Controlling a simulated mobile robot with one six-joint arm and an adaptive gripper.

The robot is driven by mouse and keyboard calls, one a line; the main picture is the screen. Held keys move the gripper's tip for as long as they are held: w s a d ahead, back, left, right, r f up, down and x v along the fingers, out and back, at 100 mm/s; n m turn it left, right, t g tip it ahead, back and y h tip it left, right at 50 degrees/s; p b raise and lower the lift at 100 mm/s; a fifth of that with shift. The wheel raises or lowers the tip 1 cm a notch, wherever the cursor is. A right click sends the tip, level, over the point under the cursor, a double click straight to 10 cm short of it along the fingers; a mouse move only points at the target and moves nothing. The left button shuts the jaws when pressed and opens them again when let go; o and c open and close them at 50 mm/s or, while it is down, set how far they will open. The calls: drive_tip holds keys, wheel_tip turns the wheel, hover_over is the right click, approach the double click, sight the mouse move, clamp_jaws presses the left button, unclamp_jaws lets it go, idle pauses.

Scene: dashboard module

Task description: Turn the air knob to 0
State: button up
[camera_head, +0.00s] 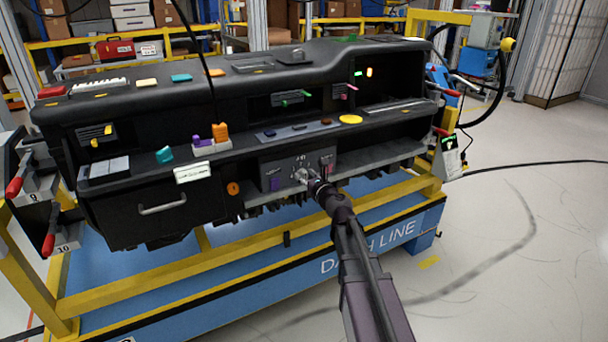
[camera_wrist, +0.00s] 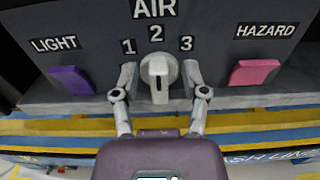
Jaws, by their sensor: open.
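The pale air knob (camera_wrist: 158,68) sits on a dark panel under the label AIR, with 1 at its left, 2 above and 3 at its right. Its raised bar stands vertical, with a dark mark on its lower part. No 0 label shows. My gripper (camera_wrist: 160,78) is open, with one finger on each side of the knob and a visible gap to it on both sides. In the head view the knob (camera_head: 300,175) is small on the lower middle of the dashboard, with my gripper (camera_head: 312,183) close in front of it.
A purple LIGHT switch (camera_wrist: 71,80) is left of the knob, and a pink HAZARD switch (camera_wrist: 253,72) is right of it. A yellow rail (camera_head: 245,253) runs below the dashboard (camera_head: 240,80). The floor at the right (camera_head: 520,230) is mostly clear apart from a cable.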

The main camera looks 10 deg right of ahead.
clamp_jaws()
